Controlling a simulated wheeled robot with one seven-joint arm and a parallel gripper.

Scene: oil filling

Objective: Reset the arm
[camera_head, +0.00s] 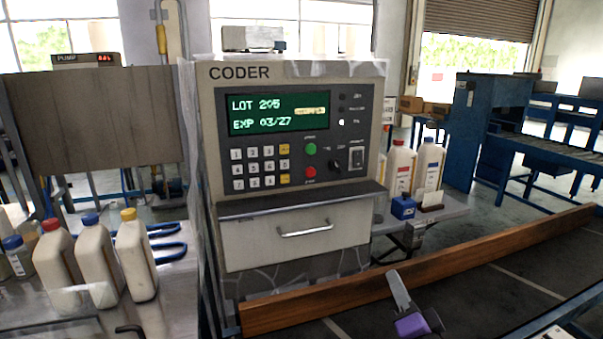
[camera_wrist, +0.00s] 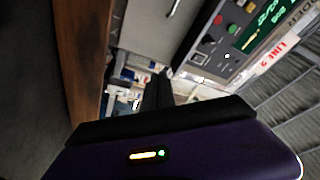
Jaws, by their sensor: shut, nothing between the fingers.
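My gripper (camera_head: 394,276), with a purple body and grey fingers, is at the bottom right of centre in the head view. It points up, in front of the wooden board and apart from the coder. In the wrist view the dark fingers (camera_wrist: 157,88) are closed together with nothing between them. The coder (camera_head: 300,185) stands upright in the middle of the head view, its green screen (camera_head: 275,112) reading LOT 205 and EXP 03/27. Its keypad, buttons and closed drawer (camera_head: 295,238) show. In the wrist view the coder's panel (camera_wrist: 215,50) appears tilted at the upper right.
A wooden rail (camera_head: 430,268) runs along the dark conveyor (camera_head: 490,280) at the lower right. Several capped bottles (camera_head: 96,260) stand on the left table. White bottles (camera_head: 400,165) and a blue box (camera_head: 403,207) stand on a table right of the coder.

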